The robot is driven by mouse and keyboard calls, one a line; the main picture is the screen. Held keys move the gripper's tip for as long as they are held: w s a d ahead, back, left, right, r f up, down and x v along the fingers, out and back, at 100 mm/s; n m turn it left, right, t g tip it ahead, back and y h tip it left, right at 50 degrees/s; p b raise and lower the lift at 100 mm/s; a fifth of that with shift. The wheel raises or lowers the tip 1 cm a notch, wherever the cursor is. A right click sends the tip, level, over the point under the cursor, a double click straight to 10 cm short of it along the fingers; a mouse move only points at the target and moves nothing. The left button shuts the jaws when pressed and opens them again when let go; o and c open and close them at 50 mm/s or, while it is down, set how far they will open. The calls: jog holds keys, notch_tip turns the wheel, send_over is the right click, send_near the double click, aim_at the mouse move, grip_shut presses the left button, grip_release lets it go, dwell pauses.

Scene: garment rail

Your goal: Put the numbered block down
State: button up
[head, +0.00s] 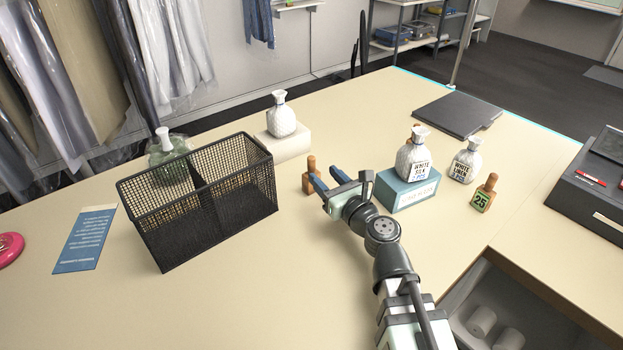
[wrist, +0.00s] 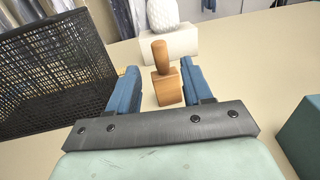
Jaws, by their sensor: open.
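A wooden block with a peg handle (head: 307,184) stands upright on the table, just beyond my gripper (head: 322,176). In the wrist view the block (wrist: 167,92) shows between my two blue fingers, with a gap on each side. The fingers are open and do not appear to touch it. No number shows on its visible faces. A second wooden peg block (head: 482,199), with a green label reading 25, stands at the right beside the bottles.
A black mesh basket (head: 158,226) stands left of my gripper. A white bottle sits on a white box (head: 288,145) behind. A blue box (head: 396,196) with a labelled bottle (head: 411,158) stands close on the right, another bottle (head: 465,163) beyond. Table is clear in front of the basket.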

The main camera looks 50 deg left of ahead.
aim_at(314, 165)
jog(key=shift+w+a, duration=0.2)
jog(key=shift+a, duration=1.05)
jog(key=shift+w+a, duration=0.2)
jog(key=shift+a, duration=1)
jog(key=shift+w+a, duration=0.2)
jog(key=shift+a, duration=1.05)
grip_shut()
